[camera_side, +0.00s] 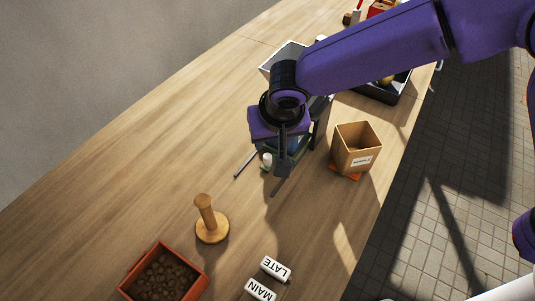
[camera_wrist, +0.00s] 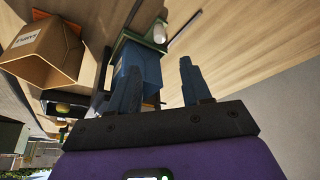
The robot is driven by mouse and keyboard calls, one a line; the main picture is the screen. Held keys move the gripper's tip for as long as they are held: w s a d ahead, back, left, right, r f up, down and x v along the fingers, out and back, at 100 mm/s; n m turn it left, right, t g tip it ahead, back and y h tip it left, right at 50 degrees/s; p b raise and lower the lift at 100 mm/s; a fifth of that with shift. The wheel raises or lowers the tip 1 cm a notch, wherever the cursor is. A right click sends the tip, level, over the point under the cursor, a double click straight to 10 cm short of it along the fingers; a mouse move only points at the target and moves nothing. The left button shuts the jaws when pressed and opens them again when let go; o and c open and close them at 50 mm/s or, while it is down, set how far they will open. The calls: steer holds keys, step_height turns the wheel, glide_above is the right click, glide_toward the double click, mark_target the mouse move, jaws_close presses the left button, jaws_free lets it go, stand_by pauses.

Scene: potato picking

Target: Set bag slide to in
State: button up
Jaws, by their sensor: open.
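My gripper (camera_side: 283,168) hangs low over the middle of the table, with its fingers pointing down. In the wrist view my gripper (camera_wrist: 160,78) is open, its two fingers wide apart. A green slide part (camera_wrist: 146,27) with a white knob (camera_wrist: 161,33) shows just beyond the fingertips, apart from them in that view. The white knob (camera_side: 267,160) also shows beside my gripper in the side view. Grey rails (camera_side: 245,164) run along the table there. A blue, box-like body (camera_wrist: 143,62) shows behind and between the fingers. My gripper hides most of the slide in the side view.
A cardboard box (camera_side: 356,147) with a label stands to the right on an orange base. A wooden post (camera_side: 211,220) on a round foot, a red crate (camera_side: 134,278) of potatoes and two white labelled blocks (camera_side: 275,269) are nearer. The table to the left is clear.

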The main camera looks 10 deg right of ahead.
mark_target(268, 155)
steer(key=x, duration=1.3)
steer(key=shift+c, duration=0.3)
jaws_close()
steer(key=shift+d, duration=0.1)
